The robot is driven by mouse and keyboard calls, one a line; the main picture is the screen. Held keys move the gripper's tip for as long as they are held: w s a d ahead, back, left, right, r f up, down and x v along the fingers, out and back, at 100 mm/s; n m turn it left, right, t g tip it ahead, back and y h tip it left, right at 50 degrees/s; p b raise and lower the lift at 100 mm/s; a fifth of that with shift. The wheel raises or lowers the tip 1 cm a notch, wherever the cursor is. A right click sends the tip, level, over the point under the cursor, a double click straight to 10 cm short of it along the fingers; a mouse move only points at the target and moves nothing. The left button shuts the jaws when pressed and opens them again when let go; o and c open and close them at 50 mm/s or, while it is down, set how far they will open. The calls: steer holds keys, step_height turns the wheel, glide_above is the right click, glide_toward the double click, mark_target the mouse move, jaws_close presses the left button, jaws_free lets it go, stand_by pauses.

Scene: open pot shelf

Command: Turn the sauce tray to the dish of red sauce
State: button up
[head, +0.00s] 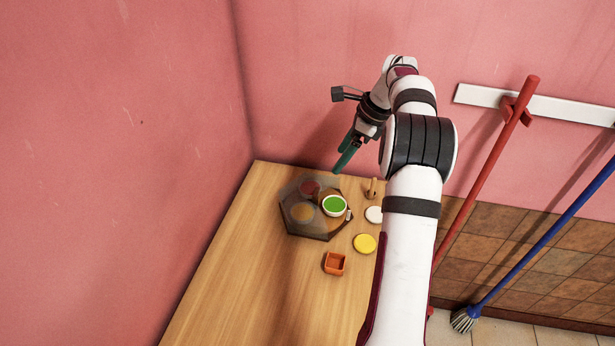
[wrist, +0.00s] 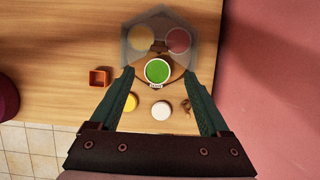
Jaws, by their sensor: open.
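The sauce tray (head: 323,234) is a dark hexagonal tray on the wooden table, with a smoky see-through cover over most of it. A dish of green sauce (head: 335,205) shows bright and clear at the tray's near right side. The dish of red sauce (head: 309,188) shows dimly under the cover at the back. A dish of orange-yellow sauce (head: 302,213) is also dim under the cover at the left. In the wrist view the green dish (wrist: 157,71) lies between and beyond the fingertips, and the red dish (wrist: 178,41) is beyond it. My gripper (head: 340,155) is open, empty and above the tray.
An orange square cup (head: 334,263), a yellow disc (head: 365,243), a white disc (head: 374,214) and a small wooden item (head: 373,188) stand near the tray. Pink walls border the table at left and back. The table's front left is clear.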

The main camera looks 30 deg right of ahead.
mark_target(316, 192)
steer(key=x, duration=1.4)
steer(key=shift+r, duration=0.1)
steer(key=shift+c, duration=0.3)
jaws_close()
